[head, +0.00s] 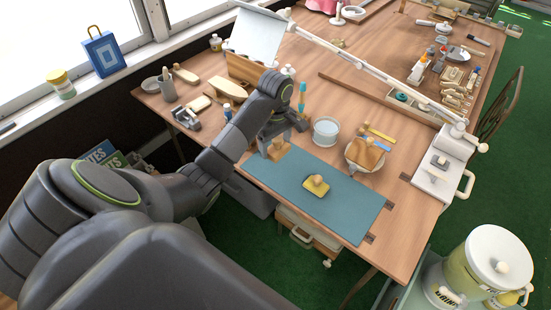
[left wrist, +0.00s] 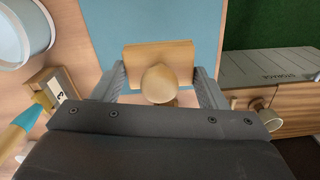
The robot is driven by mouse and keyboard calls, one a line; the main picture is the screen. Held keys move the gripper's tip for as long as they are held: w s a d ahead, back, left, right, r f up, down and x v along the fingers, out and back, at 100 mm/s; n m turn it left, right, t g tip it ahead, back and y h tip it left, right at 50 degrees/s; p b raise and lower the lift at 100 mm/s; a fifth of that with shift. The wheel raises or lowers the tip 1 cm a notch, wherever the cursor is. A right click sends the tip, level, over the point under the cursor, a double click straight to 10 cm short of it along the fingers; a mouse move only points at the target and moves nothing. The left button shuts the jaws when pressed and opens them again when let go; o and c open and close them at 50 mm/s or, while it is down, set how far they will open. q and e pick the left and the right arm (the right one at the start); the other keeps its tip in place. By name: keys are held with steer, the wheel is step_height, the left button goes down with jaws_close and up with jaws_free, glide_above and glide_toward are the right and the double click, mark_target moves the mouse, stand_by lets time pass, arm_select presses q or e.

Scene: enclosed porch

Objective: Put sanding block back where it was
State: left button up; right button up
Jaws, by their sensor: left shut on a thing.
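My left gripper (head: 279,133) is shut on a pale wooden block with a round knob (head: 274,151), which looks like the sanding block. It is over the left end of the teal mat (head: 345,212). In the left wrist view the block (left wrist: 138,60) sits between the two fingers (left wrist: 160,88), its knob toward the camera. I cannot tell whether its underside touches the mat. A second knobbed block with a yellow base (head: 317,187) lies on the mat's middle. My right gripper is not in view.
A clear round tub (head: 326,131) stands behind the mat, with a wooden piece on a round dish (head: 366,154) to its right. A long white lamp arm (head: 365,66) spans the table. A drawer unit (head: 308,232) is below the front edge. The mat's right end is clear.

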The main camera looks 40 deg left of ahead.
mark_target(275, 154)
arm_select(q)
step_height(275, 154, down, 4)
steer(key=shift+f, duration=0.25)
steer(key=shift+f, duration=0.1)
steer(key=o, duration=0.9)
step_height(275, 154, up, 6)
steer(key=shift+r+p, duration=0.1)
steer(key=shift+p, duration=0.3)
step_height(275, 154, up, 6)
steer(key=p, duration=0.6)
